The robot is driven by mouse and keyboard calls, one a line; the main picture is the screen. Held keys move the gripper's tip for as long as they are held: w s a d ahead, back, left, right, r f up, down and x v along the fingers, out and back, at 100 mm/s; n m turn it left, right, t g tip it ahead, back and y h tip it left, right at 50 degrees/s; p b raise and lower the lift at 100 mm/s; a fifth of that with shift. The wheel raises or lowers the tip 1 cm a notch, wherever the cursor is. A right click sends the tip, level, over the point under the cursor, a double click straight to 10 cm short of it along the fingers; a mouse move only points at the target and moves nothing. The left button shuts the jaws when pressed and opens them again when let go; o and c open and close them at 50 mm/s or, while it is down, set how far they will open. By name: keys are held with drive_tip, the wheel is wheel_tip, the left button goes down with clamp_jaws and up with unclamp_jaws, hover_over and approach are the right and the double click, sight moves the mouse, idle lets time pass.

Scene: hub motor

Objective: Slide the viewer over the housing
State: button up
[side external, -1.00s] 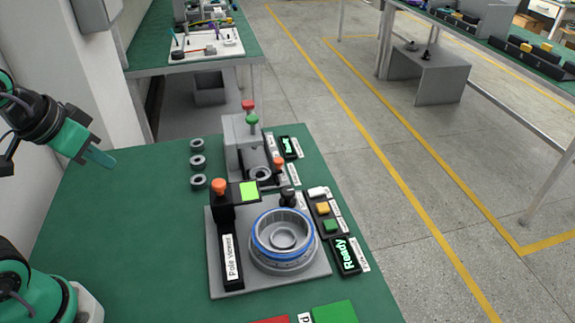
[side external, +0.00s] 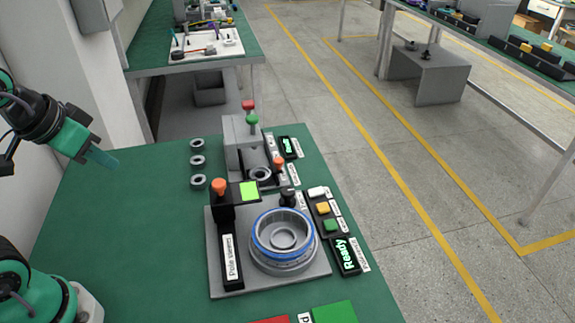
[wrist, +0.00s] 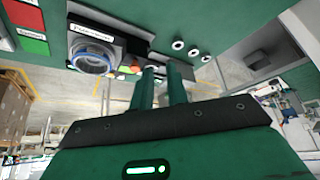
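The pole viewer (side external: 226,212) is a black block with an orange knob and a lit green screen (side external: 249,191). It stands at the far end of its labelled black rail (side external: 232,262). The screen arm reaches to the far left of the housing and is not over its middle. The housing (side external: 283,240) is a round grey part with a blue ring, on a grey plate; its open top is uncovered. It also shows in the wrist view (wrist: 93,56). My gripper (side external: 117,163) is well left of the viewer, above the table, empty. In the wrist view its two fingers (wrist: 161,70) stand slightly apart.
Several grey rings (side external: 198,161) lie in a row left of a grey station (side external: 243,140) with red and green knobs. Coloured buttons (side external: 323,208) and a Ready display (side external: 345,254) stand right of the housing. The green table is clear between my arm and the plate.

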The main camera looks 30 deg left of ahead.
drive_tip(key=o, duration=0.7)
drive_tip(key=shift+w+d+r, duration=0.1)
drive_tip(key=shift+w, duration=0.15)
drive_tip(key=shift+c, duration=0.2)
drive_tip(key=g, duration=0.5)
approach(218, 183)
drive_tip(key=shift+w, duration=0.1)
drive_tip(key=shift+w+f+g, duration=0.25)
drive_tip(key=shift+f+g, duration=0.05)
drive_tip(key=shift+f, duration=0.1)
drive_tip(key=shift+f, duration=0.1)
drive_tip(key=shift+f, duration=3.8)
drive_tip(key=shift+c, duration=0.3)
clamp_jaws()
